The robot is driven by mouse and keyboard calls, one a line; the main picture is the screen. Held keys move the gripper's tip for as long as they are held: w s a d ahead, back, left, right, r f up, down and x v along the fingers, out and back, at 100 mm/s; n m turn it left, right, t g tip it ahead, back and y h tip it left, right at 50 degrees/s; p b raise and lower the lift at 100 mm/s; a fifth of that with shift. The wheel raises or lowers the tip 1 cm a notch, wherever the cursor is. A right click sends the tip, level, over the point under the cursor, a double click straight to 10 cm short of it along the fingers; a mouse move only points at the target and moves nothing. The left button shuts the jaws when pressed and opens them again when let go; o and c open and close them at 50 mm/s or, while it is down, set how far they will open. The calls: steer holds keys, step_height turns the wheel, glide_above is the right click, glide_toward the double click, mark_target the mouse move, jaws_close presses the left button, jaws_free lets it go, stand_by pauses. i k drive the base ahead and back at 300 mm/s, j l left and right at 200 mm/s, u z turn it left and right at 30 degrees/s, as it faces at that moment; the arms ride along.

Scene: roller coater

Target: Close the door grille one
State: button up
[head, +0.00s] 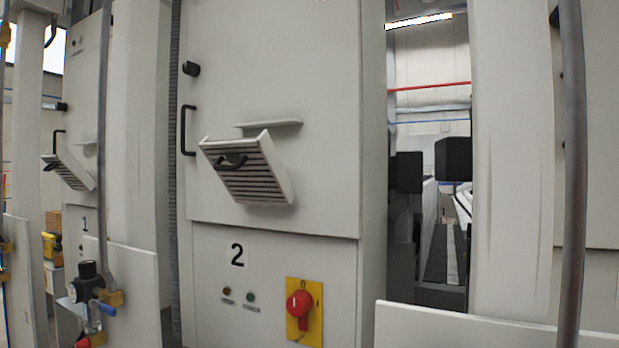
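The grille on the cabinet marked 1 (76,172) shows at the far left of the head view. It is a small white slatted flap, tilted out from the cabinet door at its top. A dark handle sits on or near its left side. It looks small and distant, and its slats are hard to make out. My gripper is not in view.
A nearer cabinet marked 2 (270,60) fills the middle, with its own grille (262,182) tilted open. A red rotary switch (299,304) is below. A pale column (137,120) and a valve assembly (90,285) stand near cabinet 1. Low panels flank cabinet 2.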

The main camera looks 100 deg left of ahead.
mark_target(64, 165)
steer(key=u, duration=3.9)
